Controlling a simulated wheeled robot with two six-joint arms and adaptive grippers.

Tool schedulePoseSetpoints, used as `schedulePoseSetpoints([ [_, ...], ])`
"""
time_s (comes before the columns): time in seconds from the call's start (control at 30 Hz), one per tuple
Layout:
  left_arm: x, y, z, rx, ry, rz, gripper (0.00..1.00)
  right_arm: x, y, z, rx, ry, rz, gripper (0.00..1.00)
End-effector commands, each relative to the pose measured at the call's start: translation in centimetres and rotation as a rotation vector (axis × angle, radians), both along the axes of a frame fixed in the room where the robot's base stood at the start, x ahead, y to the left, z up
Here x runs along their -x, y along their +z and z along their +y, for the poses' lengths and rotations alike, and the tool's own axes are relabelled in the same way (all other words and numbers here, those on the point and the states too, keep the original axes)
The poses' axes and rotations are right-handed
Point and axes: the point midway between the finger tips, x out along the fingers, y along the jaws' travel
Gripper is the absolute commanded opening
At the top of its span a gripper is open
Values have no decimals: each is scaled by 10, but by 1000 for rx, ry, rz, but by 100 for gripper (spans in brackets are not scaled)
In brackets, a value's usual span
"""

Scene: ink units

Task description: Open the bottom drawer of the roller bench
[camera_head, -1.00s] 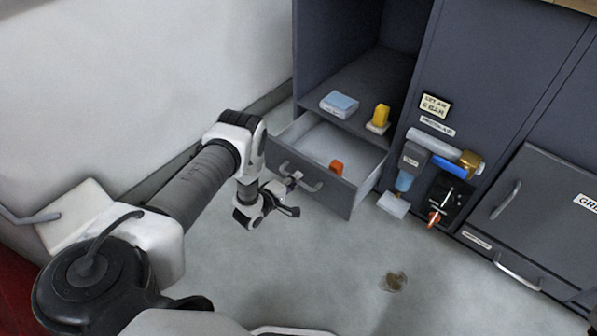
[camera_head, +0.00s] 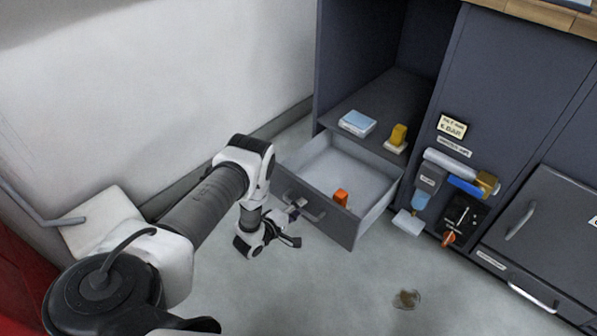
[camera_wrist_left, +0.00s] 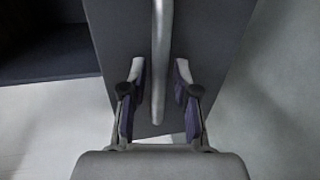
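The roller bench's dark grey bottom drawer (camera_head: 322,222) stands pulled out under an open compartment at the centre of the head view. Its pale inside shows, with a small orange item (camera_head: 341,198) in it. The drawer's curved bar handle (camera_head: 313,213) is on its front; in the left wrist view the handle (camera_wrist_left: 162,50) runs down the middle. My left gripper (camera_head: 290,224) is at the handle. In the left wrist view its fingers (camera_wrist_left: 160,88) stand apart, one on each side of the bar, with small gaps showing. My right gripper is not in view.
A blue-and-white box (camera_head: 357,123) and a yellow item (camera_head: 397,137) sit on the shelf above the drawer. Regulator parts and a valve (camera_head: 463,215) stick out from the panel to the right. A brown patch (camera_head: 406,299) lies on otherwise clear floor.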

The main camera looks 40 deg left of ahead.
Motion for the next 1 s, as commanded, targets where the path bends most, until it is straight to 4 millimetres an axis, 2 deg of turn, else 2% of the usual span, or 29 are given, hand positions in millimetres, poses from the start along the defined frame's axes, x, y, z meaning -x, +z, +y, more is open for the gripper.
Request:
schedulePoseSetpoints([
  [0.37, 5, 1, 1, 0, 2, 0, 39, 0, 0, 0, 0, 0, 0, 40],
  [0.47, 20, 4, 3, 1, 3, 1, 39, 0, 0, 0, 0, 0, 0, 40],
  [0.8, 101, 20, 9, 1, 3, 3, 39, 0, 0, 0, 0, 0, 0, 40],
  [0.9, 113, 23, 10, 0, 2, 1, 39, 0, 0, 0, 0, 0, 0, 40],
  [1.0, 117, 25, 9, 0, 0, 0, 39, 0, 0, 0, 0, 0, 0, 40],
])
